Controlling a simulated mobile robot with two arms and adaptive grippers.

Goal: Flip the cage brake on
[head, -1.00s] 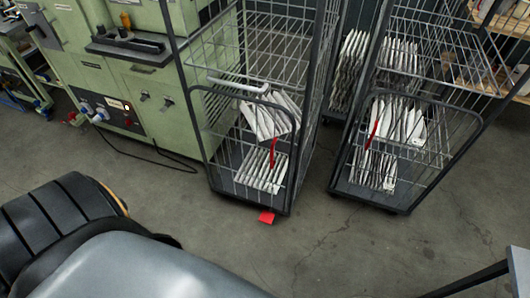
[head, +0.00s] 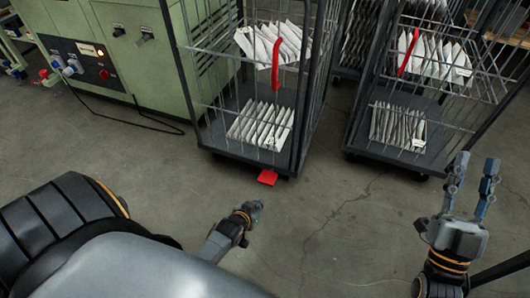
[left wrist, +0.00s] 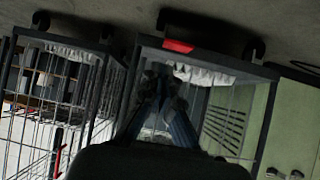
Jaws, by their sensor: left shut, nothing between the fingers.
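The red brake pedal (head: 267,177) sticks out at the bottom front edge of the left wire cage (head: 228,150), just above the floor. It also shows in the left wrist view (left wrist: 178,46), where the scene appears upside down. My left gripper (head: 252,207) is shut and empty, low in front of the pedal and a little to its left, apart from it in the head view. Its closed fingers (left wrist: 160,80) show in the left wrist view, below the pedal in the picture. My right gripper (head: 476,163) is open and empty, fingers pointing up, at the right.
A second wire cage (head: 385,160) stands to the right. Both cages hold white filter packs (head: 262,125) and have red straps on their fronts. A green machine (head: 140,60) with a cable on the floor stands at the left. The floor before the cages is clear.

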